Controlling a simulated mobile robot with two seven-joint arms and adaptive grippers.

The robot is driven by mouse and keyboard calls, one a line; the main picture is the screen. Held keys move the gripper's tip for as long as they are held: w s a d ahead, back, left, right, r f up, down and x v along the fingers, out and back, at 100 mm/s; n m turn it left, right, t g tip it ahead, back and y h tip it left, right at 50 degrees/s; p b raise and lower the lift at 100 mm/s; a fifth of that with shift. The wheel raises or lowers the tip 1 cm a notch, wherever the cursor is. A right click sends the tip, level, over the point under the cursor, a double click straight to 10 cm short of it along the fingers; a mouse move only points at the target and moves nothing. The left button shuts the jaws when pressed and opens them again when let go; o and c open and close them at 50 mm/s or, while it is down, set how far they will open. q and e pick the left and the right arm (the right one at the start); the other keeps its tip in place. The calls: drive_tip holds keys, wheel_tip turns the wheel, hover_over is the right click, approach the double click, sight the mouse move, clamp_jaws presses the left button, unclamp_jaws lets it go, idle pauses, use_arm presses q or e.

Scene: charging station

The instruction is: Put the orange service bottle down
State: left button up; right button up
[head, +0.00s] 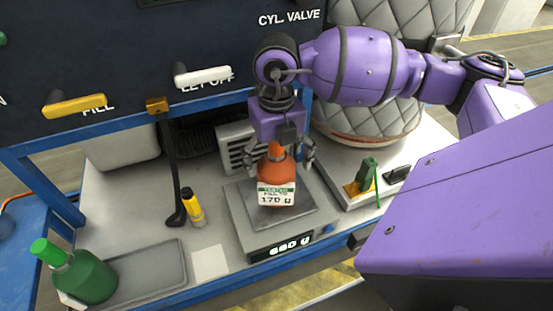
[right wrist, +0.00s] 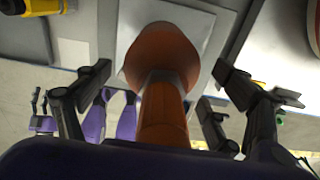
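The orange service bottle (head: 275,172) stands upright on the plate of a grey scale (head: 240,205), as far as the head view shows. Its white label reads 170 g. My right gripper (head: 282,160) is above and around the bottle's upper part. In the right wrist view, its two fingers (right wrist: 160,88) are spread on either side of the bottle (right wrist: 162,60), with a clear gap on both sides. My left gripper is not in the head view. A small purple part with dark prongs (right wrist: 40,112) in the right wrist view may be it, too small to judge.
A yellow cylinder (head: 194,208) and a dark hanging lever (head: 172,170) stand left of the scale. A green-and-yellow fitting (head: 365,178) and the quilted tank (head: 375,125) are at the right.

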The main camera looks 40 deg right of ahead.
wheel_tip(320, 180, up, 12)
drive_tip(key=shift+r, duration=0.2)
idle(0.4)
